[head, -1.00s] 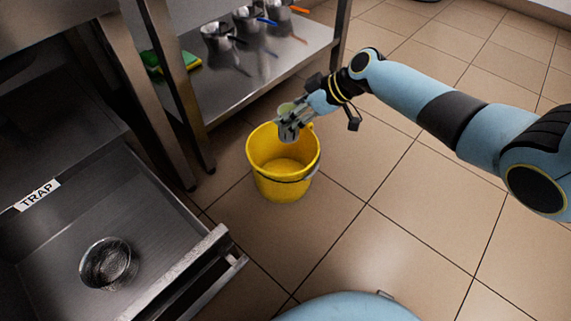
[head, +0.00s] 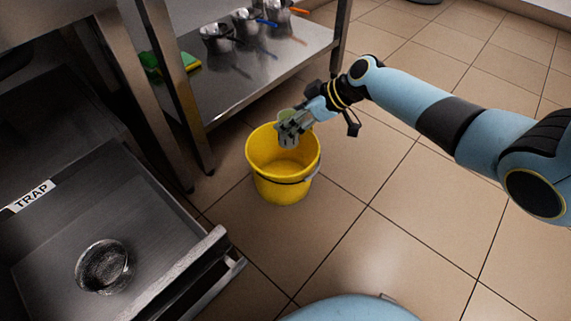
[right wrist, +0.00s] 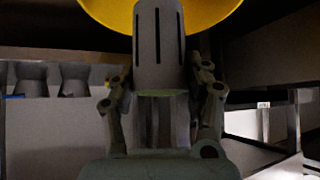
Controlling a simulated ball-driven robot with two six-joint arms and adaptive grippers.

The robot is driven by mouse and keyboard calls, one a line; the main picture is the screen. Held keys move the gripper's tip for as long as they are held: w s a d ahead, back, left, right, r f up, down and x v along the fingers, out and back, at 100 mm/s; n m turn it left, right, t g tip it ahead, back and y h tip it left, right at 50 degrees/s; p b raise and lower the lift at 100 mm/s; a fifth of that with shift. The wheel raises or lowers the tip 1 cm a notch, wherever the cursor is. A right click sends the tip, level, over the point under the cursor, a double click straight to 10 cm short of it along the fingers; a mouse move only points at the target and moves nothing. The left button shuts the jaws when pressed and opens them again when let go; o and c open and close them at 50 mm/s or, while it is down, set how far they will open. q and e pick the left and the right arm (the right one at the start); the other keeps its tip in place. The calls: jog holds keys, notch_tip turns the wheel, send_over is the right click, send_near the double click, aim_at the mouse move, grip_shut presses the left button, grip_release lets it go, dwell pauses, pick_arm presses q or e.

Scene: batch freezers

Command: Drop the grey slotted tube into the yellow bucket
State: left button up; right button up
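The yellow bucket (head: 268,165) stands upright on the tiled floor with its handle down at the side. My right gripper (head: 290,132) is above the bucket's far rim. In the right wrist view the grey slotted tube (right wrist: 158,50) sits between the two fingers (right wrist: 160,95), which flank it closely. Its slots run lengthwise and its far end points toward the yellow bucket (right wrist: 215,8). In the head view the tube (head: 287,117) is mostly hidden by the fingers. My left gripper is not in view.
A steel shelf (head: 235,80) behind the bucket carries metal pans (head: 215,40) and a green-yellow sponge (head: 185,62). The floor right of the bucket is clear.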

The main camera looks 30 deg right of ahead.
jog(key=o, duration=0.5)
jog(key=v, duration=1.2)
